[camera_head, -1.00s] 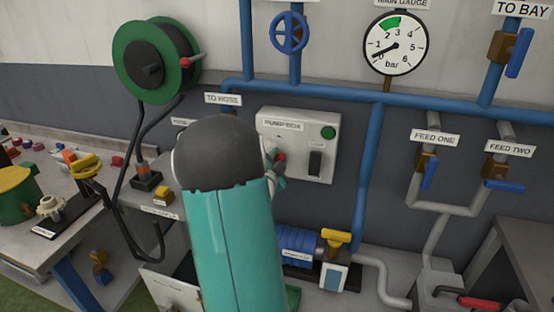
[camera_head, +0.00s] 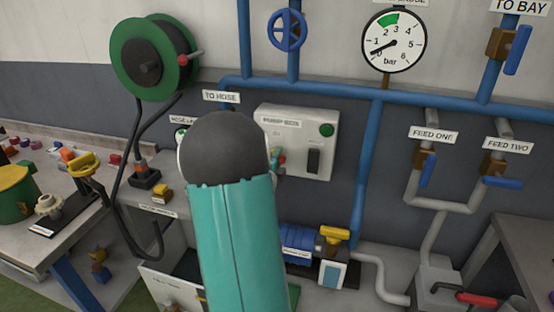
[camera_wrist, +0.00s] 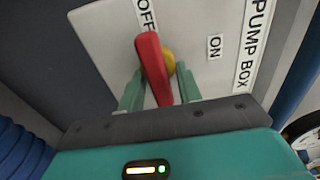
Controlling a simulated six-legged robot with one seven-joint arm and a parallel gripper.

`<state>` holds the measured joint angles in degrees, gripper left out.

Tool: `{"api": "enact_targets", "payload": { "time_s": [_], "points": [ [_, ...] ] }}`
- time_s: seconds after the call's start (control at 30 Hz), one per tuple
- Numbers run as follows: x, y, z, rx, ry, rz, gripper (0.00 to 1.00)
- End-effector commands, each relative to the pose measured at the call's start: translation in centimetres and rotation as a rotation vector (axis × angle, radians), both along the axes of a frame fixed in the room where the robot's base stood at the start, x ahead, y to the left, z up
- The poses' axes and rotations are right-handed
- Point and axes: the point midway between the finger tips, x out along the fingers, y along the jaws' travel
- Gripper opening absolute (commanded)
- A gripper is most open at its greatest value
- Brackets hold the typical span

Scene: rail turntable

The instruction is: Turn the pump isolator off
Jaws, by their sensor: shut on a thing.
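The pump box (camera_head: 325,125) is a pale box on the wall, with a green button and a black switch on its front. Its isolator has a red handle (camera_wrist: 155,68) on a yellow hub (camera_wrist: 169,62), beside the OFF label (camera_wrist: 147,15) and the ON label (camera_wrist: 214,47) in the wrist view. The handle's far end lies just below OFF. My gripper (camera_wrist: 160,92) is shut on the red handle, with one green finger on each side. In the head view my arm hides most of the isolator, and only part of my gripper (camera_head: 277,161) shows.
A hose reel (camera_head: 155,57) hangs at upper left above a cluttered bench. Blue pipes and a pressure gauge (camera_head: 394,41) are above and right of the box. A blue pump (camera_head: 297,240) with a yellow-handled valve (camera_head: 333,235) is below.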

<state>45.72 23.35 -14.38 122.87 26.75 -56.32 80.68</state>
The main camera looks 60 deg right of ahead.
Motion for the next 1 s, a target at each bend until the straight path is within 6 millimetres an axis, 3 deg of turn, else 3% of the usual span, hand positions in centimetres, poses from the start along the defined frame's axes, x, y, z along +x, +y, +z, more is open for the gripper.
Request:
{"api": "enact_targets", "payload": {
  "time_s": [0.47,0.5,0.83,1.0],
  "points": [
    [0.2,0.1,0.0,0.003,-0.012,0.005,0.12],
    [0.2,0.1,0.0,0.002,-0.012,0.005,0.40],
    [0.1,0.3,0.0,0.002,-0.012,0.002,0.40],
    [-0.2,2.2,0.0,0.003,-0.012,0.003,0.40]
  ]
}}
